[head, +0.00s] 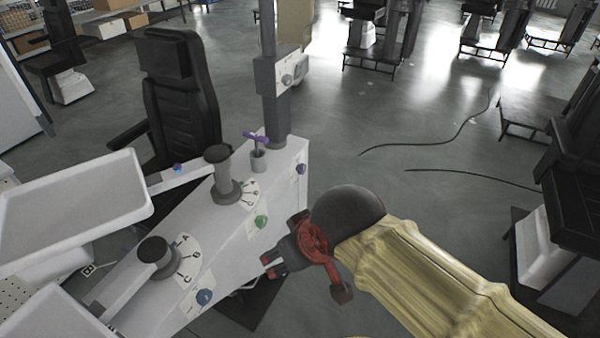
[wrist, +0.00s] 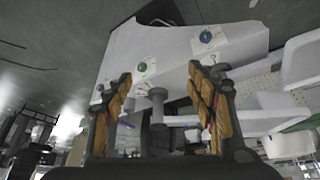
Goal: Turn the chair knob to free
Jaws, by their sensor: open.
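A white console (head: 235,230) carries a blue knob (head: 204,297), a green knob (head: 261,221) and a purple knob (head: 301,169) on its side face, each by a small label. I cannot read the labels or tell which is the chair knob. In the wrist view the blue knob (wrist: 206,37) is at upper right, the green knob (wrist: 142,67) lies between my fingers in the picture, and the purple knob (wrist: 100,87) is at left. My gripper (head: 268,267) is open and empty, beside the side face, apart from the knobs, between the green and blue ones.
Two dark round handles (head: 158,252) (head: 223,172) with lettered dials and a purple-topped lever (head: 257,140) stand on the console top. A post carries a grey box (head: 283,75). A black chair (head: 178,95) stands behind.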

